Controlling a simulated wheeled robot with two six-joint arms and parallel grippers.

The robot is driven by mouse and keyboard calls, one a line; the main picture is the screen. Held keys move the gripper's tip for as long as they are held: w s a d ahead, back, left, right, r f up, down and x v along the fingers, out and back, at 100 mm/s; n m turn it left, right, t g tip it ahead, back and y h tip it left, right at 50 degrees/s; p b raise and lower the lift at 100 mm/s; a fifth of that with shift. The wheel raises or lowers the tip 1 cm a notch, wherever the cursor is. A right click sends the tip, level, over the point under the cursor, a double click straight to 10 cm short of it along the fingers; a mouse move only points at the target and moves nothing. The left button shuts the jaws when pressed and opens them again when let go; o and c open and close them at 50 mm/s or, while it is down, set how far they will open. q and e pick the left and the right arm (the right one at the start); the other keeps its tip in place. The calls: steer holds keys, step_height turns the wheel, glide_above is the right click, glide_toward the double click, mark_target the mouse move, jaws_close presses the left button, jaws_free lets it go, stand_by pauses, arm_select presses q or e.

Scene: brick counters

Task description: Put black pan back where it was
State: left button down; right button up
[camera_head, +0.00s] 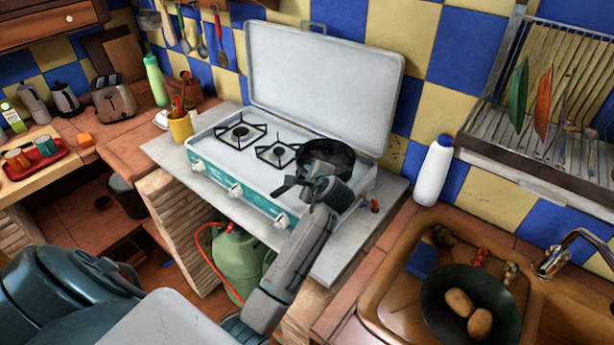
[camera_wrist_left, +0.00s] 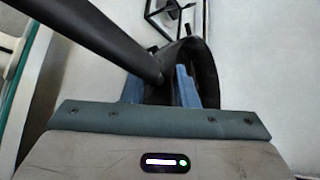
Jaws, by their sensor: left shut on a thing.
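The black pan (camera_head: 334,152) sits at the right end of the camping stove's hob (camera_head: 215,150). My left gripper (camera_head: 306,178) reaches it from the front and is shut on it. In the left wrist view, its blue fingers (camera_wrist_left: 160,88) close at the pan (camera_wrist_left: 208,72), near where the black handle (camera_wrist_left: 95,38) joins. The handle runs to the upper left there. My gripper hides part of the pan, and I cannot tell whether its base touches the hob. My right gripper is not in view.
The stove's raised lid (camera_head: 325,85) stands behind the pan. Two burner grates are bare to its left. A white bottle (camera_head: 434,172) stands to the right, beside a sink (camera_head: 395,262) holding a dark pan (camera_head: 440,290) with two potatoes. A yellow mug (camera_head: 180,128) is left of the stove.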

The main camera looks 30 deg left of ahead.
arm_select(q)
steer(key=shift+d+r, duration=0.1)
steer(key=shift+r, duration=0.05)
steer(key=shift+s, duration=0.1)
steer(key=c, duration=1.5)
jaws_free()
steer(key=shift+f, duration=0.4)
steer(key=shift+c, duration=0.2)
steer(key=o, duration=0.4)
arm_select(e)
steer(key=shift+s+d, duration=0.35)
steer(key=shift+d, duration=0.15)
arm_select(q)
steer(key=shift+r, duration=0.15)
steer(key=shift+r, duration=0.3)
steer(key=p+v, duration=0.7)
steer(key=v, duration=0.4)
steer(key=shift+s+d+p, duration=0.2)
steer(key=shift+d+p, duration=0.15)
steer(key=shift+p, duration=0.05)
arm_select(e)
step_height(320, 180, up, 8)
